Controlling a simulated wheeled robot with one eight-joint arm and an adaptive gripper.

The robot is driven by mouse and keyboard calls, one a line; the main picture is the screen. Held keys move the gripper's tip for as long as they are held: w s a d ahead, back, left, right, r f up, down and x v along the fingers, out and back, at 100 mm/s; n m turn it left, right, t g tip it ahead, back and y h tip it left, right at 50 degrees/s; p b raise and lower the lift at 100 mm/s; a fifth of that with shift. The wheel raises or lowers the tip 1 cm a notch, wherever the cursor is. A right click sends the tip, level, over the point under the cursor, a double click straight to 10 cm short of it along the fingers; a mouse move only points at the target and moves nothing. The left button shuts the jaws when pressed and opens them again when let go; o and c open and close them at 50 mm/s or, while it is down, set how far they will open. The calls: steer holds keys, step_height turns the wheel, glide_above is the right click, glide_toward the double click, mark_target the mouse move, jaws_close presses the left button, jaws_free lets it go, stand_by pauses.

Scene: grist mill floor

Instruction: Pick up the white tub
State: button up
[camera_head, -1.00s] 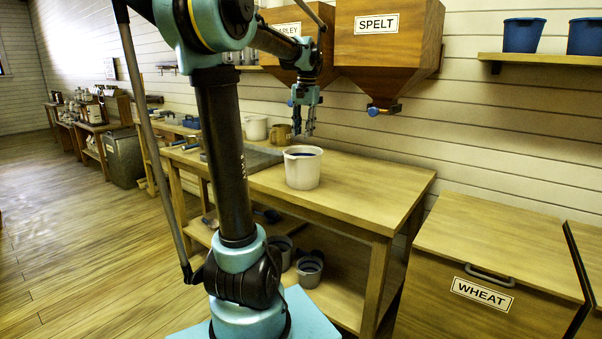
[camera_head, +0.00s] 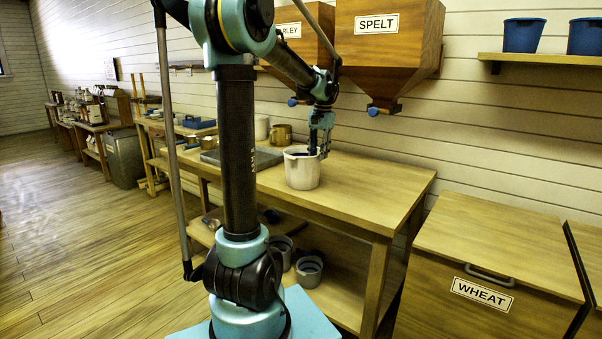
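The white tub (camera_head: 301,172) stands upright on the wooden workbench (camera_head: 375,187), near its front edge. Its inside looks dark. My gripper (camera_head: 319,152) points down at the tub's right rim, with its fingertips at or just behind that rim. The fingers look slightly apart, but I cannot tell whether one is inside the tub or whether they touch it.
A grey tray (camera_head: 262,157) lies left of the tub, with a brass-coloured mug (camera_head: 281,134) behind it. The spelt hopper (camera_head: 385,55) hangs above the bench. The bench top right of the tub is clear. A wheat bin (camera_head: 490,270) stands at right.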

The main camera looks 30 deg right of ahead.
mark_target(317, 170)
steer(key=shift+w+a+f, duration=0.1)
steer(key=shift+f, duration=3.4)
jaws_close()
